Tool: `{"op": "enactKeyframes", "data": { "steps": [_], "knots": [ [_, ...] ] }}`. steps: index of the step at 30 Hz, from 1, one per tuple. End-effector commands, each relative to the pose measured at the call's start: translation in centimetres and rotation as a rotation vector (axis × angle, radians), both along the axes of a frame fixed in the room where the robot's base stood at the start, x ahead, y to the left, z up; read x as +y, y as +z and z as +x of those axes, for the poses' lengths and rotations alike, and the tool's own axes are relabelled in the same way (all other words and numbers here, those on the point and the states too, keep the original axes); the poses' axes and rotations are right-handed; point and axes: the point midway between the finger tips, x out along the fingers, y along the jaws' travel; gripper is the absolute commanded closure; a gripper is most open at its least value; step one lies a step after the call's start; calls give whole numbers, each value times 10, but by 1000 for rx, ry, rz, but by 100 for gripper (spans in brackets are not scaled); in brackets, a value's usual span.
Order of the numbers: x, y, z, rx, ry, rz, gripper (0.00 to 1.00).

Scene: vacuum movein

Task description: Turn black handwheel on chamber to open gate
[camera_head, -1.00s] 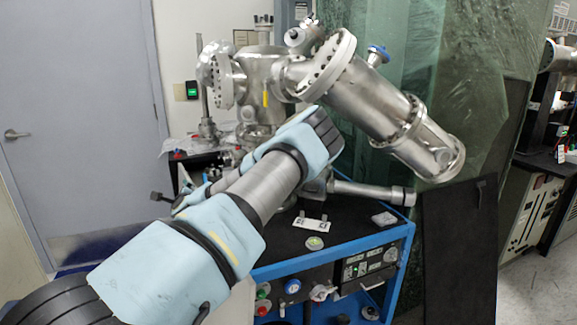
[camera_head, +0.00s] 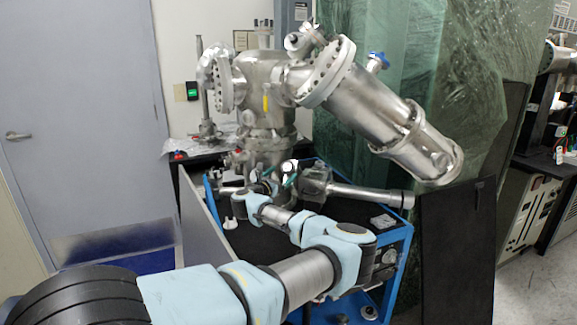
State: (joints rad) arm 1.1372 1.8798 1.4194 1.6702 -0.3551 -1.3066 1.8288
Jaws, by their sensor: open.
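The steel vacuum chamber (camera_head: 268,88) stands at the back of the blue-framed cart. My arm bends at an elbow low on the right and reaches back left to the chamber's lower fittings. My gripper (camera_head: 279,177) is small there, open, with greenish fingertips just below the chamber body. Dark parts lie close around it; I cannot tell whether it touches any. The black handwheel is not clearly distinguishable among these fittings.
A large steel cylinder (camera_head: 375,105) slants down right from the chamber. A small white object (camera_head: 230,223) stands on the cart's dark top (camera_head: 255,240). Green plastic sheeting hangs behind, and a black panel (camera_head: 455,250) stands right. A grey door (camera_head: 75,130) is at left.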

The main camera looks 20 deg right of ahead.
Motion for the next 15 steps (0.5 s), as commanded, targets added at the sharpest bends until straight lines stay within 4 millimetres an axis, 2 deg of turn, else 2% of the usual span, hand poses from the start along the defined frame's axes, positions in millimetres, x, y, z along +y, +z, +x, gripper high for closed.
{"op": "enactKeyframes", "data": {
  "steps": [6, 15],
  "knots": [
    [-23, 3, 27, 2, 0, -2, 4],
    [-36, 1, 42, 1, 2, -2, 4]
  ]
}}
